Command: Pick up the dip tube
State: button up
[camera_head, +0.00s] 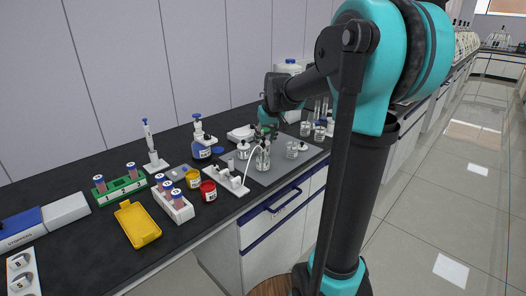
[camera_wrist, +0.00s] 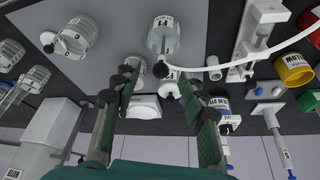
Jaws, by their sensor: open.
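A thin white curved tube, which may be the dip tube, arches in the head view (camera_head: 249,162) from a white stand (camera_head: 226,180) to a clear glass bottle (camera_head: 263,160). My gripper (camera_head: 266,132) is just above and behind the bottle. Nothing is clearly held. The tube's lower end is hard to make out.
Glass beakers (camera_head: 292,149) stand right on the grey mat. Red (camera_head: 208,190) and yellow (camera_head: 193,178) jars, a blue-labelled bottle (camera_head: 201,148), tube racks (camera_head: 118,187) and a yellow tray (camera_head: 137,224) stand left.

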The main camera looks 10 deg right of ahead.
aim_at(264, 144)
jog(key=shift+x, duration=2.85)
jog(key=shift+a, duration=0.1)
jog(key=shift+c, duration=0.5)
grip_shut()
